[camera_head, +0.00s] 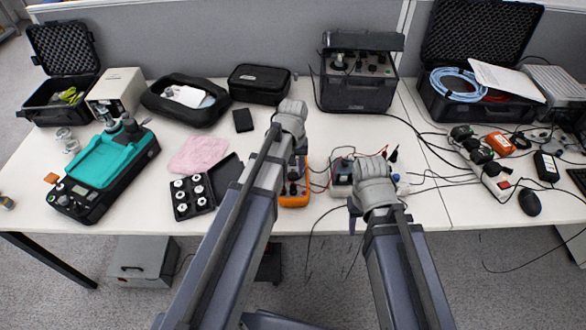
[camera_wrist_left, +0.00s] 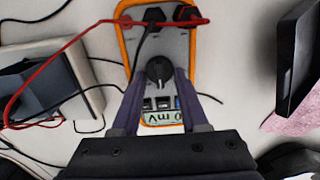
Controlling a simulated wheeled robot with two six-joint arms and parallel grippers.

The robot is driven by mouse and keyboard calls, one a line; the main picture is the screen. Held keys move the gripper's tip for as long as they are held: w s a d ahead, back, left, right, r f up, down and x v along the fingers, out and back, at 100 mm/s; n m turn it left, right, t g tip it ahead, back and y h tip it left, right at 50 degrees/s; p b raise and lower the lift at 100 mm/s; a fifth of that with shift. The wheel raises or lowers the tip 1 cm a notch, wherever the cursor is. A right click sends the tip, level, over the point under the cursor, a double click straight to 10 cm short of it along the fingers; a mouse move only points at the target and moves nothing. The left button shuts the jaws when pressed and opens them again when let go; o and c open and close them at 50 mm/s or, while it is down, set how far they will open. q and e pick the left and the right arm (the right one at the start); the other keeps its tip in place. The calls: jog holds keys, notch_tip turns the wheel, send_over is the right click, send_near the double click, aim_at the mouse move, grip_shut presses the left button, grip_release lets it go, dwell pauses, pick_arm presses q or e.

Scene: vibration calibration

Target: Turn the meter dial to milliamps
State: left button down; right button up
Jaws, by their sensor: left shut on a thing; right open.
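The orange-rimmed grey meter (camera_head: 293,201) lies on the table, partly hidden behind my left arm in the head view. In the left wrist view the meter (camera_wrist_left: 184,52) shows a round black dial (camera_wrist_left: 159,69) in its middle. Its display (camera_wrist_left: 163,118) appears upside down and reads about 0 mV. My left gripper (camera_wrist_left: 159,78) has its two fingers at the dial's sides and is shut on it. Exact contact and the dial's setting are too small to read. My right gripper (camera_head: 377,212) is open, right of the meter, its fingertips mostly hidden by its wrist.
Red and black leads (camera_wrist_left: 75,42) plug into the meter's end. A grey box device (camera_head: 342,178) sits right of the meter. A black case with white discs (camera_head: 193,197) and a pink cloth (camera_head: 199,153) lie to the left. Cables cross the table on the right.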

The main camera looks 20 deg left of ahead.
aim_at(293, 171)
pick_arm(q)
jog(key=shift+c, duration=2.2)
grip_release()
jog(key=shift+r, duration=0.1)
notch_tip(293, 171, up, 8)
jog(key=p, duration=0.8)
jog(key=shift+f, duration=0.2)
